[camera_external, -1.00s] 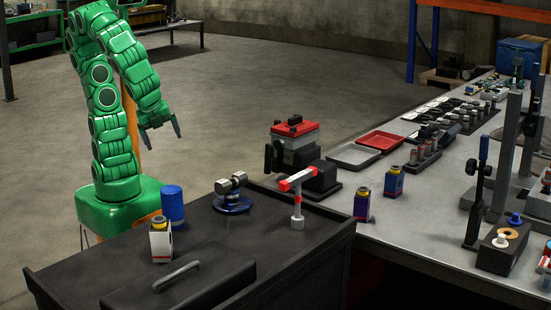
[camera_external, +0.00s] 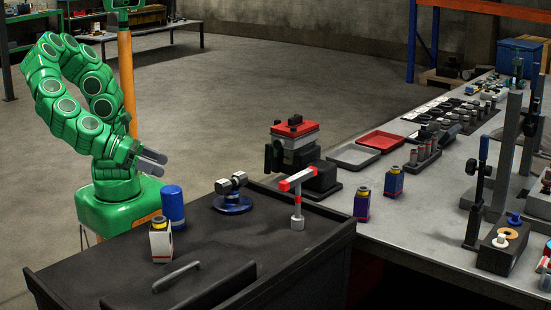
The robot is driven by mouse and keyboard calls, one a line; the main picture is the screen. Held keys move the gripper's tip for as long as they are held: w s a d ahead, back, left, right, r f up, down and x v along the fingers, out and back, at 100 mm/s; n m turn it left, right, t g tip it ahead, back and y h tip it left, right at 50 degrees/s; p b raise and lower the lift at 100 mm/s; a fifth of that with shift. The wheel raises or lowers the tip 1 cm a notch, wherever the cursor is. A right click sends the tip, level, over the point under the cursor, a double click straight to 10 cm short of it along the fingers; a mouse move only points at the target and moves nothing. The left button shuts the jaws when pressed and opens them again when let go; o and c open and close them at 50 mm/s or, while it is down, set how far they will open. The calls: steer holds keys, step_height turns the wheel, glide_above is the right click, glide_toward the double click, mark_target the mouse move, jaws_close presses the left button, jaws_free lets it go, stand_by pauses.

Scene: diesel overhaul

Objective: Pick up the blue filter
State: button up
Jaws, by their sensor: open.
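The blue filter (camera_external: 173,207) is a plain blue cylinder with a rounded top. It stands upright at the left back edge of the dark cart (camera_external: 95,261). My gripper (camera_external: 162,164) is open and empty. Its grey fingers point right, a little above and left of the filter's top in the picture. The gripper looks apart from the filter, though the depth between them is hard to judge.
A white-and-red canister (camera_external: 161,243) stands just in front of the filter. A blue-based fixture (camera_external: 232,204), a red-headed tool (camera_external: 297,195) and a dark case (camera_external: 180,285) with a handle are on the cart. Two blue-and-red containers (camera_external: 362,205) (camera_external: 394,182) stand on the grey bench.

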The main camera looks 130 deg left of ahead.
mark_target(178, 196)
steer(key=d+f, duration=0.1)
steer(key=f+m, duration=0.1)
steer(key=d+f+m+t, duration=0.1)
steer(key=f, duration=0.1)
steer(key=shift+w+d, duration=0.25)
steer(key=shift+d, duration=0.1)
steer(key=shift+d+f+x, duration=0.1)
steer(key=shift+f+x, duration=0.1)
steer(key=shift+x, duration=1.2)
steer(key=shift+d+f+x, duration=0.1)
steer(key=shift+f+x, duration=0.05)
steer(key=shift+x, duration=1.25)
steer(key=shift+d+f+x, duration=0.1)
steer(key=shift+f+x, duration=0.1)
steer(key=shift+x, duration=1.2)
steer(key=shift+c, duration=0.2)
steer(key=c, duration=1.2)
